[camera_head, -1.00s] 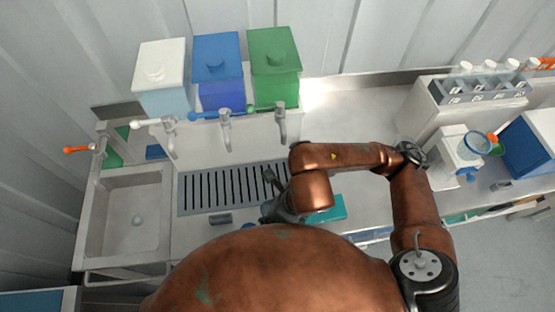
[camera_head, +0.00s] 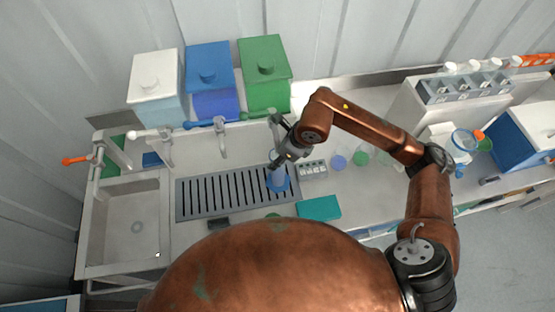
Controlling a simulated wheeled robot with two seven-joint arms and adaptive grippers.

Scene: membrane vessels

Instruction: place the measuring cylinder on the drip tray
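The measuring cylinder (camera_head: 278,180) shows as a pale blue, see-through body with a blue base, at the right end of the drip tray. The drip tray (camera_head: 187,212) is a grey slotted plate to the right of the sink. My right gripper (camera_head: 281,162) is at the cylinder's top and appears shut on it; its fingers are partly hidden. I cannot tell whether the base touches the tray or hangs just above it. My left gripper is not in view.
A sink (camera_head: 135,220) lies left. A teal box (camera_head: 319,207) and a small grey block (camera_head: 313,170) sit right of the tray. A tube rack (camera_head: 465,88) stands farther right.

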